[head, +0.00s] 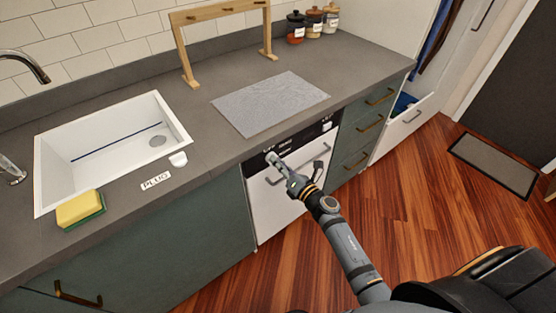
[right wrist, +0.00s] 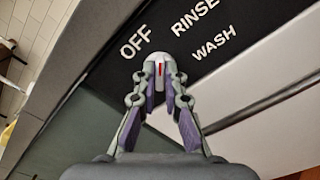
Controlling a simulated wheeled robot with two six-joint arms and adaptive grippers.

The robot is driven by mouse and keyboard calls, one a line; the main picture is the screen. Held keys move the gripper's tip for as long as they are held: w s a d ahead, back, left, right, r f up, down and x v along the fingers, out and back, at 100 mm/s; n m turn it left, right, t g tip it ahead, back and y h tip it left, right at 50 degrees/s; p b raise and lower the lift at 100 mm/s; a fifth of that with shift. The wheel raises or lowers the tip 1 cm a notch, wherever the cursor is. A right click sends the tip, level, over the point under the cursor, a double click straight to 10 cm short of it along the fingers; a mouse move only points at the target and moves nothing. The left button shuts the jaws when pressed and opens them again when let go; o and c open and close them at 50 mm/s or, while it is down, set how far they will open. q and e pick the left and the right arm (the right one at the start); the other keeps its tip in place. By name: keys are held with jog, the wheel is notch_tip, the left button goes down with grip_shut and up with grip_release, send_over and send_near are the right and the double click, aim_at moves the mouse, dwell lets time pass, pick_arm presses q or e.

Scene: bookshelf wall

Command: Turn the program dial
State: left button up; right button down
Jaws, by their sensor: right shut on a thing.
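The program dial (right wrist: 157,66) is a small pale grey knob with a red mark, on the black control strip (right wrist: 255,22) of the white dishwasher (head: 271,208). The words OFF, RINSE and WASH are printed around it. My right gripper (right wrist: 158,82) is shut on the dial, with a fingertip on each side. In the head view my right gripper (head: 275,163) reaches the left part of the strip and hides most of the dial there. The dial's exact pointing direction is hard to tell. My left gripper is not in view.
The dishwasher handle (head: 318,160) sticks out just right of my right gripper. The grey countertop (head: 215,140) juts out above, with a grey mat (head: 270,103), a sink (head: 110,150) and a sponge (head: 80,209). Drawers (head: 365,125) stand to the right. The wooden floor (head: 420,190) is mostly clear.

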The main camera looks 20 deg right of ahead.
jog(key=shift+f+m+p, duration=0.15)
jog(key=shift+m+p, duration=1.85)
jog(key=shift+m, duration=1.8)
jog(key=shift+f+m+p, duration=0.1)
jog(key=shift+m+p, duration=1.85)
jog(key=shift+m, duration=1.85)
jog(key=c, duration=1.4)
grip_release()
jog(key=shift+c, duration=0.2)
jog(key=v, duration=1.2)
